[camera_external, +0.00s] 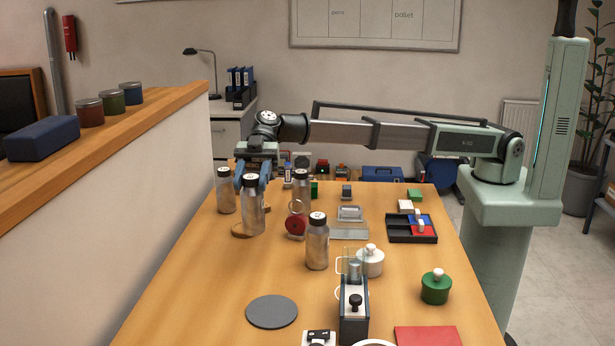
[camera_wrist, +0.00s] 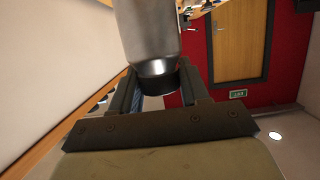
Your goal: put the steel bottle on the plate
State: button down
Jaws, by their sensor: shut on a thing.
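My gripper (camera_external: 254,181) is shut on a steel bottle (camera_external: 252,215) with a dark cap, near the table's far left. The bottle is upright; I cannot tell whether its base touches the table or the brown round piece (camera_external: 240,231) by it. In the wrist view the bottle (camera_wrist: 150,30) extends away from my gripper (camera_wrist: 160,90), its cap between the fingers. A round dark grey plate (camera_external: 272,312) lies flat and empty at the near left of the table.
A red round item (camera_external: 295,227), white pot (camera_external: 370,262), green pot (camera_external: 436,288) and dark device (camera_external: 354,312) stand farther right.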

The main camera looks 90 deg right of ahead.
notch_tip(320, 180, up, 7)
jog(key=shift+r, duration=0.1)
jog(key=s+a+n+g, duration=0.2)
jog(key=s+a, duration=0.6)
jog(key=s, duration=0.4)
jog(key=s+a+n+g+h, duration=0.1)
jog(key=s+a+g, duration=0.1)
jog(key=s+a, duration=0.8)
jog(key=s+a+n+g, duration=0.2)
jog(key=s+a, duration=0.4)
jog(key=s, duration=0.8)
notch_tip(320, 180, down, 16)
jog(key=shift+r, duration=0.25)
jog(key=shift+f, duration=0.2)
jog(key=c, duration=0.5)
grip_release()
jog(key=shift+c, duration=0.2)
